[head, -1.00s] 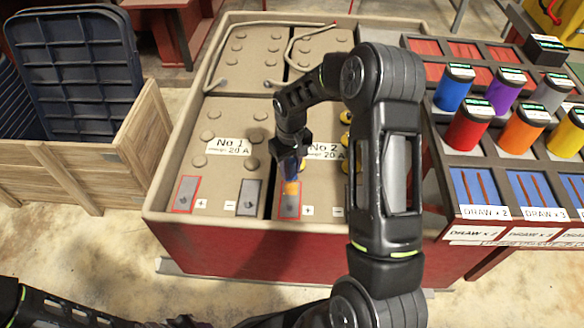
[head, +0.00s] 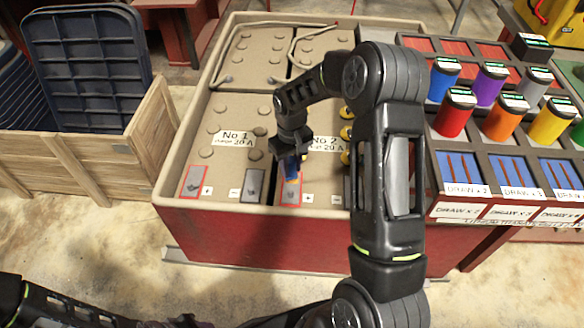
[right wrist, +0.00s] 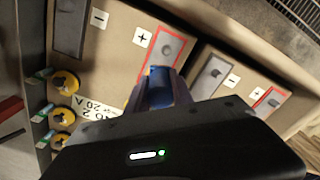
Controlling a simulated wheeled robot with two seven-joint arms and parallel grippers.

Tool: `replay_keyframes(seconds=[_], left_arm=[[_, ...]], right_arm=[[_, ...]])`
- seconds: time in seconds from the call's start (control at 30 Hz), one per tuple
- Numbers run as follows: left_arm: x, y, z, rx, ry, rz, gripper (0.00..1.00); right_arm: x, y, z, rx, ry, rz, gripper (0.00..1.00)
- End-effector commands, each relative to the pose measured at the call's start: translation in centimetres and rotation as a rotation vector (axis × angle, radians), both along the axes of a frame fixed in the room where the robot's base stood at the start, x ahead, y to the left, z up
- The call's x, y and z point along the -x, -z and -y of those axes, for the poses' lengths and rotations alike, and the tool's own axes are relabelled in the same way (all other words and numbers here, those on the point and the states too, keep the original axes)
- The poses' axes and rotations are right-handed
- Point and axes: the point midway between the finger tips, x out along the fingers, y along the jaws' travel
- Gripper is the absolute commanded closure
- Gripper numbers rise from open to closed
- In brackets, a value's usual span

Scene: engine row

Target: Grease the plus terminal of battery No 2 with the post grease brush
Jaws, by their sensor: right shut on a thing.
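Battery No 2 (head: 322,170) is the tan block at the right front of the box. Its plus terminal (head: 292,191) is a grey plate with a red outline at the front left corner; it also shows in the right wrist view (right wrist: 170,48). My right gripper (head: 289,152) is shut on a blue thing, apparently the post grease brush (head: 291,170). The brush points down at the plus terminal and overlaps its near part in the wrist view (right wrist: 158,76). Its tip is hidden, so I cannot tell if it touches. My left arm shows at lower left without its gripper.
Battery No 1 (head: 222,168) sits to the left, with its own terminals. Yellow caps (head: 346,133) stand on the right side of battery No 2. A rack with coloured cans (head: 453,112) is at the right. A wooden crate (head: 60,160) stands at the left.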

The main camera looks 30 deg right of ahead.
Motion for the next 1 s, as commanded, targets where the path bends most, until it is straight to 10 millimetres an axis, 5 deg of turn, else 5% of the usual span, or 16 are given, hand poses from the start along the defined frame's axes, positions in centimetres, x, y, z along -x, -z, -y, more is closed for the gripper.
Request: replay_keyframes(seconds=[0.4, 1.0], left_arm=[[0.0, -2.9, 0.0, 0.000, 0.000, -0.001, 0.64], [0.0, -3.0, 0.0, 0.000, 0.000, 0.000, 0.64]], right_arm=[[-0.3, -4.0, -0.2, 0.000, 0.000, 0.002, 1.00], [-0.3, -4.4, -0.3, 0.000, 0.000, 0.001, 1.00]])
